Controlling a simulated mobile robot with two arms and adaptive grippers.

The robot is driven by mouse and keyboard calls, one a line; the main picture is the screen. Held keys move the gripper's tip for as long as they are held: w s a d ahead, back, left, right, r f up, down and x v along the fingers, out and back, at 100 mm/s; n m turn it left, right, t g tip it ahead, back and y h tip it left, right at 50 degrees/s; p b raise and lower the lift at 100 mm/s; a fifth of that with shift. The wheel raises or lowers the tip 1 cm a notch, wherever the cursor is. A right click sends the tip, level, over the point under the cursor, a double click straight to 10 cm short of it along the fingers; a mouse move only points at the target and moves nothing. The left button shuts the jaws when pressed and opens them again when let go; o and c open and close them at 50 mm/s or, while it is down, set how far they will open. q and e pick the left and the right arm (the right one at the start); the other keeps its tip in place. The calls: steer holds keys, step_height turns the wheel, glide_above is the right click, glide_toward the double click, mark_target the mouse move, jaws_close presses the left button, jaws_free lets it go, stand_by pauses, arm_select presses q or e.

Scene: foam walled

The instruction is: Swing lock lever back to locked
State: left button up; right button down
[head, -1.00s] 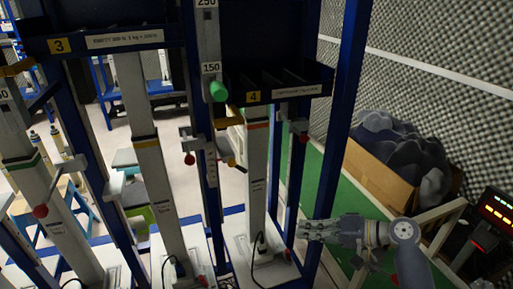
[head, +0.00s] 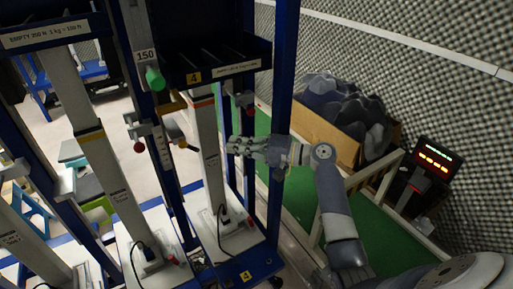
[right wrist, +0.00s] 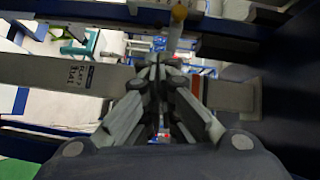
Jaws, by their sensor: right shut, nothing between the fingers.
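Several small levers with round knobs sit on the rig's posts, and I cannot tell for sure which is the lock lever. At bay 4, a lever with a red knob (head: 252,112) hangs under the tray, just above my right gripper. My right gripper (head: 231,146) is shut and empty beside the bay 4 column (head: 208,150). In the right wrist view, its closed fingertips (right wrist: 158,62) point towards a yellow-tipped rod (right wrist: 178,14), with no clear contact. My left gripper is out of view.
Blue posts (head: 283,75) and the dark bay 4 tray (head: 225,62) closely frame my right gripper. A cardboard box (head: 328,140) of dark lumps and a lit panel (head: 434,160) stand at right.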

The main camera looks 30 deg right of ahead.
mark_target(198, 149)
steer(key=b+x, duration=0.1)
steer(key=x, duration=0.8)
steer(key=shift+a, duration=0.1)
steer(key=shift+s+a+r+m+t+h+p, duration=0.1)
steer(key=shift+s+a+m+t+h+p, duration=0.1)
steer(key=shift+m+t+h+p, duration=0.25)
steer(key=shift+s+a+m+h+p, duration=0.1)
steer(key=shift+s+m+h+p, duration=0.2)
steer(key=shift+p, duration=0.25)
steer(key=s+a+m+t+h+p, duration=0.1)
steer(key=h+p, duration=0.1)
steer(key=s+a+m+t+h+p, duration=0.1)
steer(key=m+h+p, duration=0.1)
steer(key=shift+a+t, duration=0.25)
steer(key=shift+t, duration=0.1)
steer(key=shift+a, duration=0.1)
stand_by(0.4)
